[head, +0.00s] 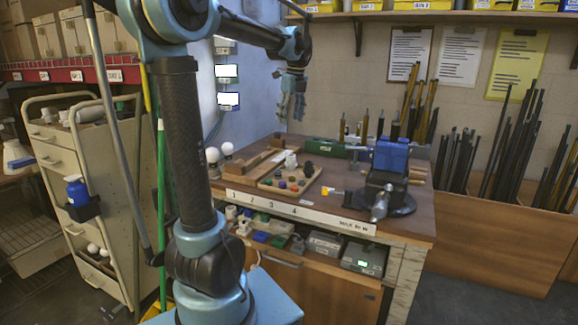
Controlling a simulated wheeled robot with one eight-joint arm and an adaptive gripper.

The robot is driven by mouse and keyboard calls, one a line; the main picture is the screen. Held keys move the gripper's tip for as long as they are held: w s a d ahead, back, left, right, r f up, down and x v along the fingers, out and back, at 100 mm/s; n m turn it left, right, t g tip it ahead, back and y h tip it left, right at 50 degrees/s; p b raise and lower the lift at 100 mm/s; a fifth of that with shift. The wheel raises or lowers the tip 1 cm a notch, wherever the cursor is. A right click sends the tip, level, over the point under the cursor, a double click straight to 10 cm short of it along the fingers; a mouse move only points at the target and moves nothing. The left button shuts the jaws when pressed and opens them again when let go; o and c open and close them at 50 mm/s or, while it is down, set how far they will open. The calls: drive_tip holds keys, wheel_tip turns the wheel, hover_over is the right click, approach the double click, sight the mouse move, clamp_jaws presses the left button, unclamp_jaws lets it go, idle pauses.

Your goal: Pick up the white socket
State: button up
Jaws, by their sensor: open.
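A small white piece (291,160), which looks like the white socket, stands at the back of a wooden parts board (268,183) on the workbench. It is too small to make out in detail. My gripper (291,112) hangs pointing down above the back of the bench, higher in the picture than the white piece and apart from it. Its fingers are spread and nothing shows between them.
Several small coloured parts (292,183) sit on the board. White bulbs (213,156) stand to the left. A blue vise (391,155) stands at the right, with metal rods (412,105) behind it. A numbered strip (300,212) lines the bench's front edge.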

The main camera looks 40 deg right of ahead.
drive_tip(key=d, duration=0.1)
hover_over(290, 163)
drive_tip(key=shift+m, duration=0.3)
drive_tip(key=f, duration=0.8)
drive_tip(key=w+d+f, duration=0.1)
drive_tip(key=f, duration=0.3)
drive_tip(key=shift+w+d+f, duration=0.15)
drive_tip(key=shift+f, duration=2.4)
drive_tip(key=c, duration=1)
